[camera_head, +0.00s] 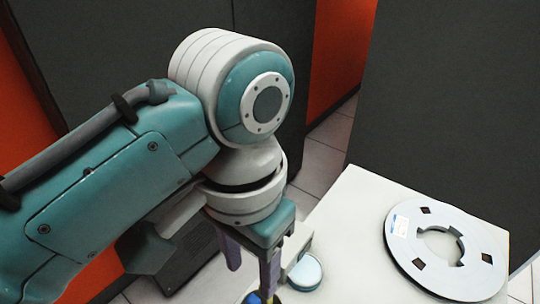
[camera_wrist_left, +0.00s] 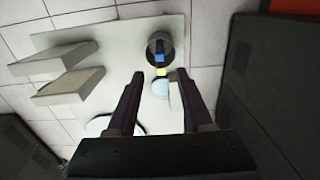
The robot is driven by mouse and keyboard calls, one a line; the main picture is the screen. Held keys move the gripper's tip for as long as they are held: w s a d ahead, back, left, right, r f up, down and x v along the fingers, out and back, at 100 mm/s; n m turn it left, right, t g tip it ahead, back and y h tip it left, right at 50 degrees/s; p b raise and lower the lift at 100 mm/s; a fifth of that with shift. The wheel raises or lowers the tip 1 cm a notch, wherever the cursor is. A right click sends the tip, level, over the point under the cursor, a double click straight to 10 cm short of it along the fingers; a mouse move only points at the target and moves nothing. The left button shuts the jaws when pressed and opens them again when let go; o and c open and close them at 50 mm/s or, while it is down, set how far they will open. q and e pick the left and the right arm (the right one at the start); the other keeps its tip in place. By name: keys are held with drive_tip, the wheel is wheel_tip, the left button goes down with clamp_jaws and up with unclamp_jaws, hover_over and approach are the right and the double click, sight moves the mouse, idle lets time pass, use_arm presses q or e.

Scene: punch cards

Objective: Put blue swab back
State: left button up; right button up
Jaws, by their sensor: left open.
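My left gripper (camera_head: 250,268) points down over the edge of the white table, partly hidden by its own wrist. In the left wrist view its two dark fingers (camera_wrist_left: 158,77) are apart, with nothing held between them. Beyond the fingertips is a dark round cup (camera_wrist_left: 153,56) with small blue (camera_wrist_left: 159,45) and yellow (camera_wrist_left: 160,57) parts at its mouth. I cannot tell clearly whether the blue part is the swab. A bit of blue and yellow also shows at the bottom edge of the head view (camera_head: 254,297). My right gripper is not in view.
A pale-blue-topped round container (camera_head: 306,272) stands near the gripper. A large grey tape reel (camera_head: 403,256) lies on the right of the white table (camera_head: 350,225). Dark cabinets (camera_head: 445,90) stand behind.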

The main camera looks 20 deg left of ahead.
use_arm(q)
drive_tip(key=shift+s+f, duration=0.1)
drive_tip(key=shift+s, duration=0.3)
drive_tip(key=s+a+r+n+t, duration=0.2)
drive_tip(key=s+a+t, duration=0.1)
drive_tip(key=s+a, duration=0.6)
drive_tip(key=shift+s+a+r+t, duration=0.15)
drive_tip(key=shift+s+r+t, duration=0.15)
drive_tip(key=shift+s, duration=0.85)
